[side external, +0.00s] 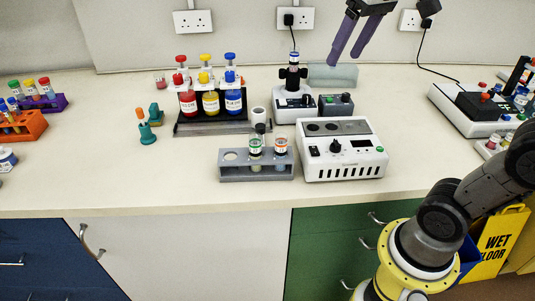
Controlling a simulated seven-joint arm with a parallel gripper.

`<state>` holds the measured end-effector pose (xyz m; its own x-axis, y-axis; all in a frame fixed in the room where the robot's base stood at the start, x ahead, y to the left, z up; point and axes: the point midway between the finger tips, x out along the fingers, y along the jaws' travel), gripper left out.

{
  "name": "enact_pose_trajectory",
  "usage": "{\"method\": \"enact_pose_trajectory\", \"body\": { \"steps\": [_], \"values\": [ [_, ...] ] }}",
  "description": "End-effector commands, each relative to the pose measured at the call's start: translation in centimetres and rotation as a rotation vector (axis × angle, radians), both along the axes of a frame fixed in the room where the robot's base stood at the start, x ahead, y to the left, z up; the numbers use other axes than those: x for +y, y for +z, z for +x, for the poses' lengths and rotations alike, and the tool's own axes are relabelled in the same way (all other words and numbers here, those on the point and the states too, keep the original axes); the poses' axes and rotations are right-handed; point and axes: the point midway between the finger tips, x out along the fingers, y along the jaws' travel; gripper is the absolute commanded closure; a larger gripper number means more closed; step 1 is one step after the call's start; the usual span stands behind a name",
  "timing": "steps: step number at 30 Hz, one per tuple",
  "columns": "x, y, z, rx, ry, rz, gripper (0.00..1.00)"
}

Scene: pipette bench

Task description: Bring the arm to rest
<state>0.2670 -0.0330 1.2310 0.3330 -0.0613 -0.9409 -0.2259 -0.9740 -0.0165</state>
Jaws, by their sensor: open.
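My gripper (345,58) is at the top of the side external view, to the right of centre. Its two dark purple fingers point down and to the left, apart and with nothing between them. It hangs in the air above the back of the bench (90,175), touching nothing. The upper part of my arm is cut off by the top edge of the picture. The lower arm rises from a yellow base at the bottom right.
A grey rack (235,172) with vials stands at the bench's front, beside a white block device (343,167). Behind are a small mixer (293,104) and a black rack (185,127) of coloured bottles. A white instrument (450,115) stands at right. The left front bench is clear.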

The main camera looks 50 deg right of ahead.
Motion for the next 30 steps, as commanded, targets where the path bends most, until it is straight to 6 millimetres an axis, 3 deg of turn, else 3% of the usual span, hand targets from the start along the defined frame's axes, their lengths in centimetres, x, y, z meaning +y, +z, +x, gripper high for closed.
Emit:
{"method": "enact_pose_trajectory", "body": {
  "steps": [3, 9, 16, 30],
  "values": [
    [1.6, -2.6, -4.2, -0.05, 0.069, -0.006, 0.33],
    [3.0, -8.5, -9.2, -0.109, 0.162, -0.014, 0.33],
    [3.3, -14.0, -11.0, -0.109, 0.209, -0.022, 0.33],
    [3.3, -14.0, -10.3, -0.145, 0.226, -0.033, 0.33]
  ]
}}
